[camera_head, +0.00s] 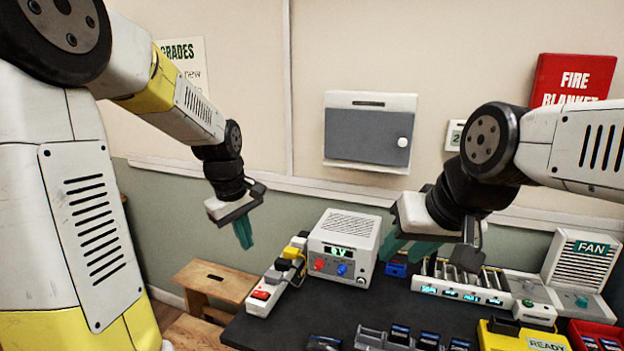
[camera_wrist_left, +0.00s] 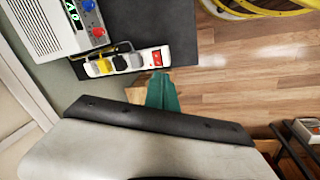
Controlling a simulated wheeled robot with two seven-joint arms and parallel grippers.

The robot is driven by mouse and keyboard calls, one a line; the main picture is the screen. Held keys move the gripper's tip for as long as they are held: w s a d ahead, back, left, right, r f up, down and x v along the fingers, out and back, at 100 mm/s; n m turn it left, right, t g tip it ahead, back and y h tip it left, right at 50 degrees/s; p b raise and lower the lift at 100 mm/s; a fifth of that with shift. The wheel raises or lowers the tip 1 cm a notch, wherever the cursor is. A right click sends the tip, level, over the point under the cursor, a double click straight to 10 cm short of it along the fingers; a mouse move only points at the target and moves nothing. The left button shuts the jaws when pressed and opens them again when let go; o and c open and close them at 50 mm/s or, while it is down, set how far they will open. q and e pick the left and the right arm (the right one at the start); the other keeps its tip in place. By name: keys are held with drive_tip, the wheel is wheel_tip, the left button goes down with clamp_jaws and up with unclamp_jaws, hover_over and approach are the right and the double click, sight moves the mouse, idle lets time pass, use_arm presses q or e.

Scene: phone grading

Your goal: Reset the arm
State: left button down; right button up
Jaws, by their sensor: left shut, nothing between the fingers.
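My left gripper (camera_head: 243,234) hangs in the air above a wooden stool, left of the black table in the head view. Its teal fingers point down and are shut together with nothing between them. The left wrist view also shows the closed left fingers (camera_wrist_left: 163,95), just below the power strip in the picture. My right gripper (camera_head: 398,252) is over the table, right of the white power supply. Its teal fingers appear spread apart, with no held thing visible; part of them is hidden by the wrist.
The white power supply (camera_head: 343,245) and a power strip (camera_head: 266,291) stand at the table's left side. A battery charger rack (camera_head: 455,286), a fan unit (camera_head: 582,262) and a yellow READY tray (camera_head: 520,338) crowd the right. The wooden stool (camera_head: 205,282) stands left of the table.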

use_arm(q)
drive_tip(key=s+r+m+t, duration=0.2)
drive_tip(key=s+r+m, duration=0.2)
drive_tip(key=s, duration=0.4)
drive_tip(key=s+d+r+m+t+h, duration=0.1)
drive_tip(key=s+r+m+t, duration=0.1)
drive_tip(key=s+r+m, duration=0.3)
drive_tip(key=s, duration=0.4)
drive_tip(key=shift+s+d+m, duration=0.2)
drive_tip(key=shift+d+m, duration=0.05)
drive_tip(key=shift+m, duration=0.05)
